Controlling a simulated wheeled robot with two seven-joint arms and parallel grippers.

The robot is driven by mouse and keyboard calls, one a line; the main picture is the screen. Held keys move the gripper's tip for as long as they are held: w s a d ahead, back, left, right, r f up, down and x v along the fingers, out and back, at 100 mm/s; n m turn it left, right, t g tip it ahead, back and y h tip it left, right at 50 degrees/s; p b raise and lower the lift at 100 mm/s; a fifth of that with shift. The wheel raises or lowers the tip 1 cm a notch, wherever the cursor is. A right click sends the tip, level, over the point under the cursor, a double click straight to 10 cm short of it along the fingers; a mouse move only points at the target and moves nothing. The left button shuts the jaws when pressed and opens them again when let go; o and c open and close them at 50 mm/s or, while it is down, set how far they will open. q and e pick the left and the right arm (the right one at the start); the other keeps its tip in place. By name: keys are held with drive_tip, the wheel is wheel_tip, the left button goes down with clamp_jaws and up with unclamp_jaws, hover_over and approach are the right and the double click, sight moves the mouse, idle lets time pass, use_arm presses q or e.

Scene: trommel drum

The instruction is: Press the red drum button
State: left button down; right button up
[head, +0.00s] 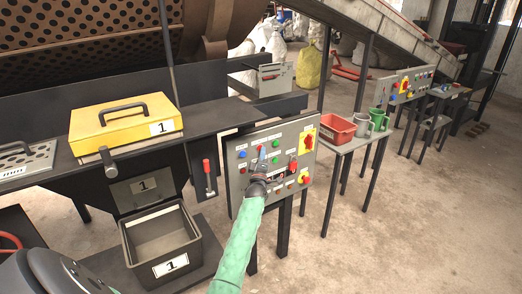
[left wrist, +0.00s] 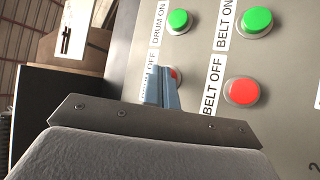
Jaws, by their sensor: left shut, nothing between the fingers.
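The red drum button (left wrist: 178,75) shows in the left wrist view as a thin red edge beside my fingers, next to a partly covered label ending in "OFF". My left gripper (left wrist: 166,88) is shut and empty, with its blue-grey fingertips right at this button and hiding most of it. I cannot tell whether they touch it. In the head view the left gripper (head: 262,153) is in front of the grey control panel (head: 237,181), and the button cannot be made out. My right gripper is not in view.
A green drum-on button (left wrist: 179,21), a green belt-on button (left wrist: 257,20) and a red belt-off button (left wrist: 241,91) are close by. A yellow lidded box (head: 105,127) is at left, a grey bin (head: 197,259) below. A side table (head: 349,143) stands right of the panel.

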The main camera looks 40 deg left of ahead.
use_arm(q)
drive_tip(key=shift+s+d, duration=0.35)
drive_tip(key=shift+d, duration=0.4)
drive_tip(key=d, duration=0.1)
drive_tip(key=s+d+p, duration=0.1)
drive_tip(key=d, duration=0.1)
drive_tip(key=s+d+p, duration=0.1)
drive_tip(key=shift+d, duration=0.3)
drive_tip(key=shift+w, duration=0.1)
idle(0.9)
